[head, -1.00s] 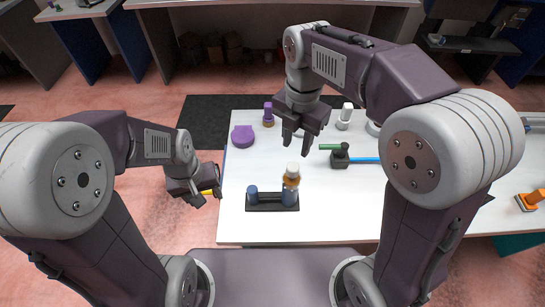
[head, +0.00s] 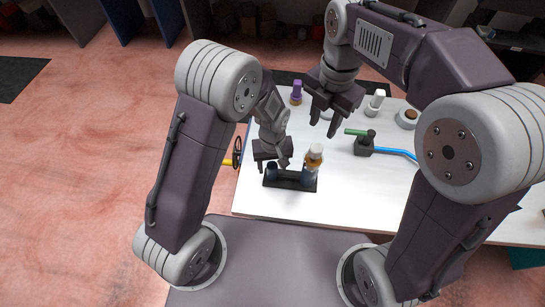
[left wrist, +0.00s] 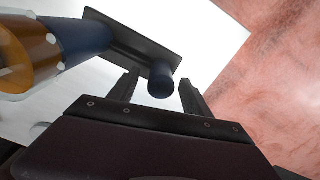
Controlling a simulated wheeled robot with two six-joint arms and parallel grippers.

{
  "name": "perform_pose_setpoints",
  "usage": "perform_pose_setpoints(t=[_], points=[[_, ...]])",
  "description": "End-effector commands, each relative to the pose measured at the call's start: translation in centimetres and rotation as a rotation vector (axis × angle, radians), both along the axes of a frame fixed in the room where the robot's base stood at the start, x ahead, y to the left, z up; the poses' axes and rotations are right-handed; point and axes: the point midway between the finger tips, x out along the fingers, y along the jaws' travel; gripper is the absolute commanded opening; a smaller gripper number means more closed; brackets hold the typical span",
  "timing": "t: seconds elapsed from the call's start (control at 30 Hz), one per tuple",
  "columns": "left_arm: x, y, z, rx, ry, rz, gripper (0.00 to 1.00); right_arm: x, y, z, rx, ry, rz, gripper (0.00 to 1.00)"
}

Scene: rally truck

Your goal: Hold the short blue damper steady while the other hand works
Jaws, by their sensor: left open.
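The short blue damper (head: 271,171) is a dark blue cylinder standing upright at the left end of a black stand (head: 292,184). A taller blue damper with an orange and white top (head: 314,160) stands at the stand's right end. My left gripper (head: 272,164) is open and close above the short damper. In the left wrist view the short damper (left wrist: 161,80) shows between my two open fingers, with gaps at both sides. My right gripper (head: 324,122) is open and empty above the table, behind the taller damper.
A black block with a green handle and a blue rod (head: 364,146) lies to the right on the white table (head: 270,203). A purple bottle (head: 296,92), a white bottle (head: 375,101) and a round cup (head: 408,117) stand at the back. The table's front is clear.

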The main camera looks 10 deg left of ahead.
Motion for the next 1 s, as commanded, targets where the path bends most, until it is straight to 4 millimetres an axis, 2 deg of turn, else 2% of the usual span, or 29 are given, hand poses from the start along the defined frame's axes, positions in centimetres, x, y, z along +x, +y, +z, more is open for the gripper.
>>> perform_pose_setpoints(t=[0.17,0.43,0.63,1.0], points=[[0.0,0.0,-1.7,0.0,0.0,0.0,0.57,0.0,0.0,0.0,0.0,0.0,0.0,0.36],[0.0,0.0,-1.9,-0.001,-0.001,0.0,0.57,0.0,0.0,0.0,0.0,0.0,0.0,0.36],[0.0,0.0,-1.9,-0.001,-0.001,0.0,0.01,0.0,0.0,0.0,0.0,0.0,0.0,0.36],[0.1,0.0,-1.8,-0.001,-0.001,0.0,0.0,0.0,0.0,0.0,0.0,0.0,0.0,0.36]])
